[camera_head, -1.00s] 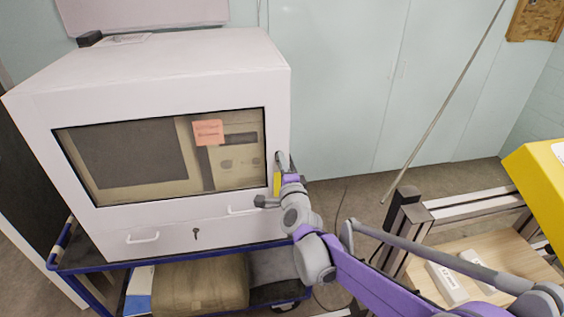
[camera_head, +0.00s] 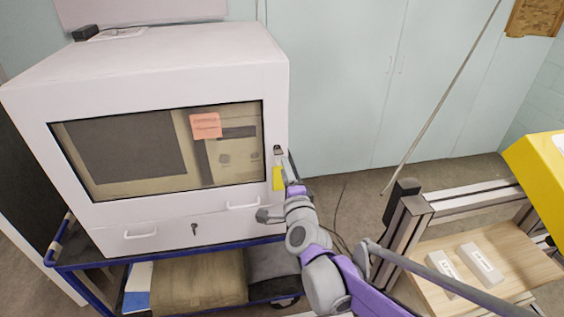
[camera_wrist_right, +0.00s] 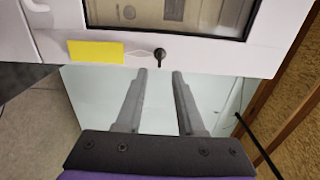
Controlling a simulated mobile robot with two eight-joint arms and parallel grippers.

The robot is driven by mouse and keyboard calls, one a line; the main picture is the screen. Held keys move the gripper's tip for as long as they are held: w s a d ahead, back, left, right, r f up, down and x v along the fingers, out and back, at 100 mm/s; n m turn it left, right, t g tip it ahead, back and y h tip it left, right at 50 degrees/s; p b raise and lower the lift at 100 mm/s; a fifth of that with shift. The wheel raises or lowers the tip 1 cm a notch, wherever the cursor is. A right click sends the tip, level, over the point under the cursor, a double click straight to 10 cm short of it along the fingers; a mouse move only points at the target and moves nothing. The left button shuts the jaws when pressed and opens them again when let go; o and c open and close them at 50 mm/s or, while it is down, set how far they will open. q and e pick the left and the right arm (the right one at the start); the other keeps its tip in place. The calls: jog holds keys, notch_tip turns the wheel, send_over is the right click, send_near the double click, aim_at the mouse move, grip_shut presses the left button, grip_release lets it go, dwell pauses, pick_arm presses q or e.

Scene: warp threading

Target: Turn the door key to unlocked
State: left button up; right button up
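The door key (camera_head: 277,150) is a small dark piece on the right edge of the white cabinet's front, just above a yellow tag (camera_head: 278,178). In the right wrist view the key (camera_wrist_right: 160,54) is black with a rounded head, and the yellow tag (camera_wrist_right: 95,53) lies to its left. My right gripper (camera_head: 291,157) is just right of the key in the head view. In the right wrist view my right gripper (camera_wrist_right: 160,73) is open, its two fingers apart and empty, the key just beyond the gap between their tips. My left gripper is not in view.
The white cabinet (camera_head: 160,60) with a dark-framed window stands on a blue cart (camera_head: 78,262). A second key (camera_head: 194,229) and two handles are on its lower front. At right are an aluminium frame (camera_head: 470,200), a wooden board (camera_head: 510,250) and a yellow box (camera_head: 545,185).

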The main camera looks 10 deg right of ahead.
jog(key=shift+s, duration=2.1)
jog(key=s+d+f+n+g, duration=0.2)
jog(key=s+f+n+g, duration=0.4)
jog(key=s+f+n, duration=0.3)
jog(key=s+d+f+n+g, duration=0.2)
jog(key=s+f+n+g, duration=0.4)
jog(key=s, duration=1.1)
notch_tip(320, 180, down, 4)
jog(key=n, duration=0.3)
jog(key=shift+s+d, duration=0.2)
jog(key=shift+d, duration=0.05)
jog(key=shift+r, duration=0.15)
